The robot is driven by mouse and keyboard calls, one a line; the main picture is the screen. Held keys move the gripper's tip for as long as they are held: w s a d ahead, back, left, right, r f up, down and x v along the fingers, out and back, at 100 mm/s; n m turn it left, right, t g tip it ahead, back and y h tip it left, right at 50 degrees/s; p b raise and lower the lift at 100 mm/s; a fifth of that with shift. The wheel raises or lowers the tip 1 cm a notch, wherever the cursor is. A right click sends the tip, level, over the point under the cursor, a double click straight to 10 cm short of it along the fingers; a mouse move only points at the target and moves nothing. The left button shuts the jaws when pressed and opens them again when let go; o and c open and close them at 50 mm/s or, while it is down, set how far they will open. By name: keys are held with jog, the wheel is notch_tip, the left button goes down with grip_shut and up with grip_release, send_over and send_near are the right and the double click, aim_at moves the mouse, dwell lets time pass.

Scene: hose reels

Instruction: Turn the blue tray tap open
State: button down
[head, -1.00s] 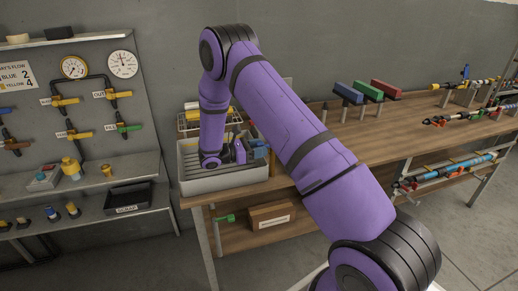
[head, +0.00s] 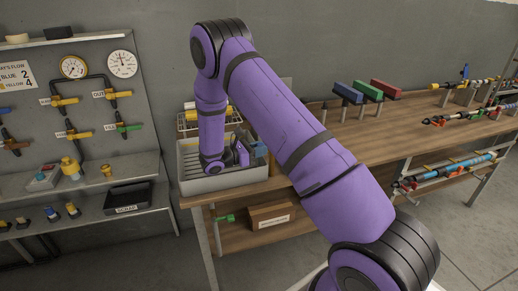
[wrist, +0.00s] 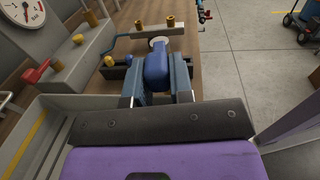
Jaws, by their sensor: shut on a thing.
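The blue tap handle (wrist: 156,68) stands between the two fingers of my gripper (wrist: 156,85) in the wrist view. The fingers touch it from both sides, and its pale round end shows beyond them. In the head view my gripper (head: 243,153) is low over the right side of the grey tray (head: 222,182) on the bench. A bit of blue (head: 261,149) shows beside it; my arm hides most of that spot. The tap body under the handle is hidden, so I cannot tell the handle's angle to its pipe.
A red-handled tap (wrist: 38,72) and brass-coloured fittings stand beyond the tray in the wrist view. Blue, green and red blocks (head: 370,92) stand at the back of the bench (head: 345,140). A pegboard with gauges (head: 75,67) is at the left. The bench's middle is clear.

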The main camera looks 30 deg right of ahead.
jog(key=shift+s+d+n+t+y, duration=0.4)
jog(key=shift+s+n+t+y, duration=0.7)
jog(key=shift+n+t, duration=1.45)
jog(key=shift+s+d+n+t+y, duration=0.5)
jog(key=shift+n+t+y, duration=1.2)
jog(key=shift+t, duration=1.6)
jog(key=shift+s+d+n+t+y, duration=0.25)
jog(key=shift+s+n+t+y, duration=0.85)
jog(key=shift+n+t, duration=1.5)
jog(key=shift+m+t, duration=0.25)
jog(key=shift+t, duration=0.2)
jog(key=c, duration=1)
grip_release()
jog(key=shift+w, duration=0.1)
